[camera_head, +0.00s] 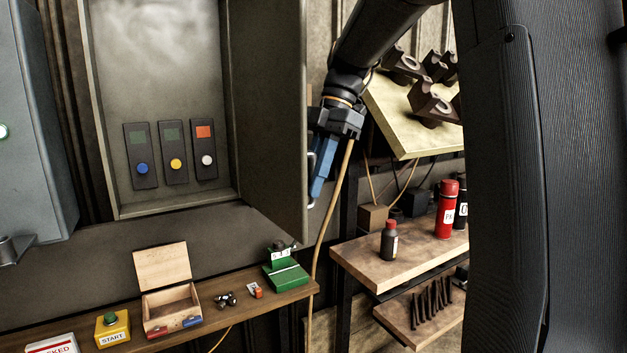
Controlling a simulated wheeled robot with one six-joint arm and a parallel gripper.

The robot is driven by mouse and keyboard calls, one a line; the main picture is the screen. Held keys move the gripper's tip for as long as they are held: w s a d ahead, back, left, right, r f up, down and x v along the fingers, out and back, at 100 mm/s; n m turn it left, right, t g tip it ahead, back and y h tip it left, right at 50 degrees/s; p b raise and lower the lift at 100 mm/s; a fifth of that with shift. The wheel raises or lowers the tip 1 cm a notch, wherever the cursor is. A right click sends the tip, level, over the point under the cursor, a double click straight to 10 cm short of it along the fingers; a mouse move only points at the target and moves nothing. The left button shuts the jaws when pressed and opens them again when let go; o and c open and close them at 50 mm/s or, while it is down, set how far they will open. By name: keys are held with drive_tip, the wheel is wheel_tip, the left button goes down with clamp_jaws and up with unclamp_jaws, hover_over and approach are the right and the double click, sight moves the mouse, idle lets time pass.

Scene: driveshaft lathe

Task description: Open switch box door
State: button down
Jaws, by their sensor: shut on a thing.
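The grey switch box (165,90) stands open at the upper left. Inside are three dark switch modules: one with a blue button (143,169), one with a yellow button (176,165) and one with a white button (208,160). My gripper (320,180), with blue fingers, is at the outer side of the door's right edge, by a pale handle (311,190). It is shut on the door handle, though the contact is partly hidden by the fingers.
Below is a wooden shelf with a yellow START button box (113,328), an open wooden box (169,303) and a green block (286,277). A table (385,255) at the right holds a dark bottle (389,240) and a red canister (447,210). A cable hangs beside my gripper.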

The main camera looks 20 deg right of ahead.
drive_tip(key=c, duration=1.8)
unclamp_jaws()
drive_tip(key=shift+o, duration=0.2)
drive_tip(key=b+v, duration=0.2)
drive_tip(key=v, duration=0.5)
drive_tip(key=shift+r, duration=0.4)
drive_tip(key=shift+w+d, duration=0.1)
drive_tip(key=shift+d, duration=0.05)
drive_tip(key=s+d+f+m+t+h+b, duration=0.1)
drive_tip(key=s+f+m+h+b, duration=0.15)
drive_tip(key=f+m, duration=0.65)
drive_tip(key=s+d+f+m+h+b, duration=0.1)
drive_tip(key=s+f+m, duration=0.25)
drive_tip(key=f, duration=1.15)
drive_tip(key=s+a+f+m+t, duration=0.1)
drive_tip(key=s+a+f+m, duration=0.2)
drive_tip(key=f, duration=0.4)
drive_tip(key=s+a+f+m, duration=0.4)
drive_tip(key=s+f+m, duration=0.2)
drive_tip(key=f, duration=0.2)
drive_tip(key=shift+a+f+t+h+p, duration=0.15)
drive_tip(key=shift+f+t+h+p, duration=0.1)
drive_tip(key=shift+t+h+p, duration=0.15)
